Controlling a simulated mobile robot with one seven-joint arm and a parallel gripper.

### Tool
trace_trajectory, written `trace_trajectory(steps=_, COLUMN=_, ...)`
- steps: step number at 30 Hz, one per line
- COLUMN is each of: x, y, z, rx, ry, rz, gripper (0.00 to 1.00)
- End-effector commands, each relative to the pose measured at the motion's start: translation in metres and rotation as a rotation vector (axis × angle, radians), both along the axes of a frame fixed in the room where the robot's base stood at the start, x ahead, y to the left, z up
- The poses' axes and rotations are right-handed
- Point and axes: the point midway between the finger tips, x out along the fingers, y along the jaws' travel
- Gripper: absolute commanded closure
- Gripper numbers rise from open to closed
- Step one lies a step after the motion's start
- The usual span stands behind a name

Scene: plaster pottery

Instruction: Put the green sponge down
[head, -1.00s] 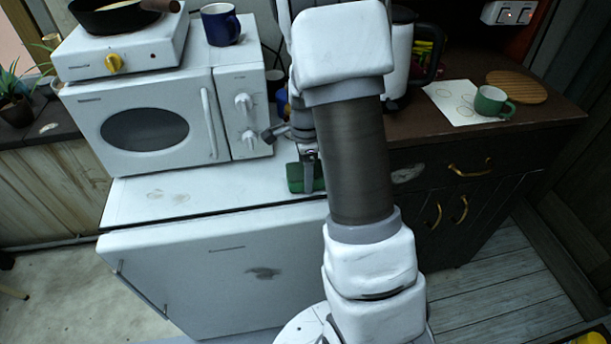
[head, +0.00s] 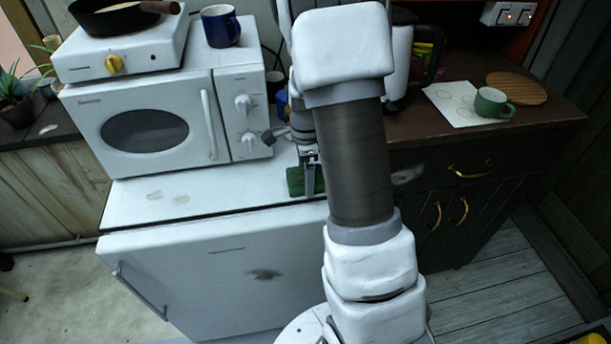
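The green sponge (head: 295,182) is at the right part of the white fridge top, near its front edge. It looks to be lying on that surface, but its contact edge is too small to be sure. My gripper (head: 310,182) is at the sponge, with a grey finger in front of its middle. My arm hides the area just right of the sponge. The second finger is not clear, so I cannot tell whether the gripper grips the sponge or is open around it.
The white fridge top (head: 150,200) is clear to the left of the sponge. A microwave (head: 150,120) stands behind, carrying a hotplate (head: 115,65) and a blue mug (head: 221,26). A dark counter on the right holds a kettle (head: 399,60), paper and a green mug (head: 492,103).

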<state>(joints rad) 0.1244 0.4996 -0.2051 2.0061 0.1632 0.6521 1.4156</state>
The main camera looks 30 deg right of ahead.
Motion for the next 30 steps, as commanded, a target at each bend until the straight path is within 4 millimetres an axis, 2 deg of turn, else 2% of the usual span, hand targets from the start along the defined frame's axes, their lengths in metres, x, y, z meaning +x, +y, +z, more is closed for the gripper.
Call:
trace_trajectory(steps=6, x=0.002, y=0.000, z=0.050, rx=-0.001, ry=-0.007, rz=0.001, gripper=0.00)
trace_trajectory(steps=12, x=0.001, y=0.000, z=0.089, rx=-0.001, ry=-0.005, rz=0.001, gripper=0.00)
trace_trajectory(steps=20, x=-0.001, y=0.002, z=0.114, rx=0.002, ry=-0.008, rz=0.019, gripper=0.00)
trace_trajectory(steps=25, x=-0.013, y=0.020, z=0.144, rx=0.007, ry=-0.065, rz=0.196, gripper=0.00)
trace_trajectory(steps=30, x=-0.042, y=0.050, z=0.187, rx=-0.013, ry=-0.158, rz=0.524, gripper=0.00)
